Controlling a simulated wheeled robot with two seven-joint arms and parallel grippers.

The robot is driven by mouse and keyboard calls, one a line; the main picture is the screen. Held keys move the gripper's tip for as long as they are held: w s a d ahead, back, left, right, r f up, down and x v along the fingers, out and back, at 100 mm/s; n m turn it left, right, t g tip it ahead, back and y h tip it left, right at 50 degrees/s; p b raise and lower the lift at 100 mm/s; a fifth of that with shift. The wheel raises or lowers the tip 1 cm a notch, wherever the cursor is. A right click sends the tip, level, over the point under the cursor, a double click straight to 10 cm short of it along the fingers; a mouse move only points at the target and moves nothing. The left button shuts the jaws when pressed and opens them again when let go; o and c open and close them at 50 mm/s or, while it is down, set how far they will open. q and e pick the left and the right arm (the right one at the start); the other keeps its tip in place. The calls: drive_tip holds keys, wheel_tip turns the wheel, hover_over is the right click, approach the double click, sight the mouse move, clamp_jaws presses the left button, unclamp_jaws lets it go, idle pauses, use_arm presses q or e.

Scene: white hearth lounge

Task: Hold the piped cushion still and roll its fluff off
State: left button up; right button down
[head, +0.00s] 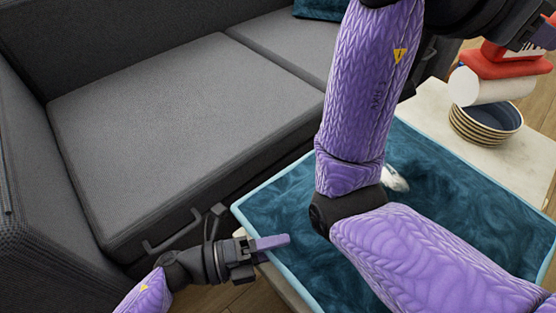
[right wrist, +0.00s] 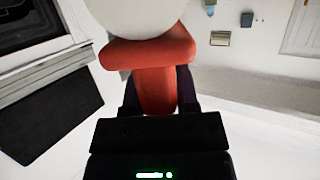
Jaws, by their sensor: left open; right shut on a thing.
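The piped cushion (head: 445,185) is dark teal with light blue piping and lies flat on a table; my right arm hides its middle. A white tuft of fluff (head: 396,178) shows on it beside that arm. My left gripper (head: 272,243) is open at the cushion's near left edge; whether it touches the cushion is unclear. My right gripper (head: 532,38) is shut on the red handle of the lint roller (head: 490,87), at the upper right, away from the cushion. In the right wrist view the red handle (right wrist: 155,85) sits between the fingers, below the white roll.
A stack of bowls (head: 485,125) stands on the pale tabletop (head: 520,155) just below the roller in the picture. A grey sofa (head: 180,120) fills the left and back, close behind my left gripper. Another teal cushion (head: 320,9) lies on the sofa.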

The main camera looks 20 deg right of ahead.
use_arm(q)
clamp_jaws()
idle(1.3)
